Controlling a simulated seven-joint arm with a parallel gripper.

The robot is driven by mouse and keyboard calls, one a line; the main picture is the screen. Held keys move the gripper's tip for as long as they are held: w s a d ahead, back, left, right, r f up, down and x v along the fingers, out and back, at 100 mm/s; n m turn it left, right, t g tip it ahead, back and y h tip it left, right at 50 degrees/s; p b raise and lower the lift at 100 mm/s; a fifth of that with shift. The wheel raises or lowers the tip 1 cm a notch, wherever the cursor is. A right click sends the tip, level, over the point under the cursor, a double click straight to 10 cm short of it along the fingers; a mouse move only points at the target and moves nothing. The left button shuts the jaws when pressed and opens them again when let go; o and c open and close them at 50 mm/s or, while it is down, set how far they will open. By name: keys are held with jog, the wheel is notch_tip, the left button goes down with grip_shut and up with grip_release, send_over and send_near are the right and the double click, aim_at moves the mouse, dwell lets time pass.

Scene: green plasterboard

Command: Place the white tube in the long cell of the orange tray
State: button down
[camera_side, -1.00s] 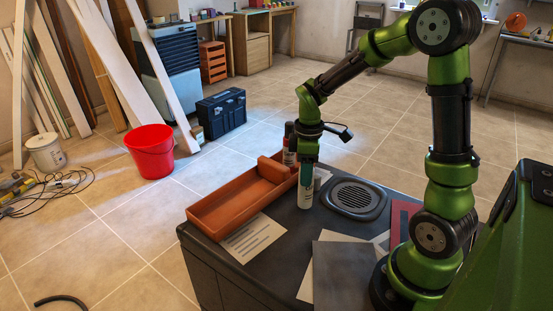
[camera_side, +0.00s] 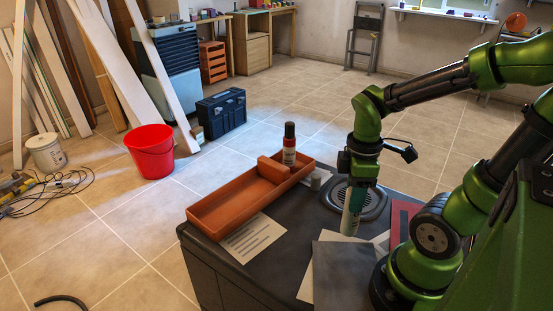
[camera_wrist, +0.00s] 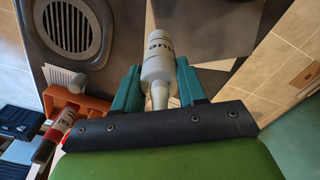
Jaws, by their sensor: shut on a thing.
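My gripper (camera_side: 354,203) is shut on the white tube (camera_side: 348,224), with its teal fingers on either side. In the wrist view the tube (camera_wrist: 158,45) has dark lettering, and its narrow nozzle lies between the fingers towards the palm. The tube hangs nearly upright in front of the round grille; I cannot tell how far its bottom is above the worktop. The orange tray (camera_side: 208,225) is to the left of my gripper. Its long cell (camera_side: 235,200) is empty. A raised orange block (camera_side: 271,169) separates it from the far end.
A red-labelled bottle with a dark cap (camera_side: 289,146) stands at the tray's far end. A printed sheet (camera_side: 254,238) lies before the tray. A grey plate (camera_side: 342,275) lies at the front right.

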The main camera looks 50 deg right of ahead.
jog(key=w+a+r+m, duration=0.1)
jog(key=w+a, duration=0.2)
jog(key=w, duration=0.4)
jog(key=w+a, duration=0.2)
jog(key=w, duration=0.6)
jog(key=w+f, duration=0.2)
jog(key=w, duration=0.5)
jog(key=w+f, duration=0.3)
jog(key=w, duration=0.5)
jog(key=shift+w+d, duration=0.15)
jog(key=shift+w, duration=0.05)
jog(key=shift+f, duration=0.15)
jog(key=c, duration=0.6)
grip_release()
jog(key=shift+c, duration=0.2)
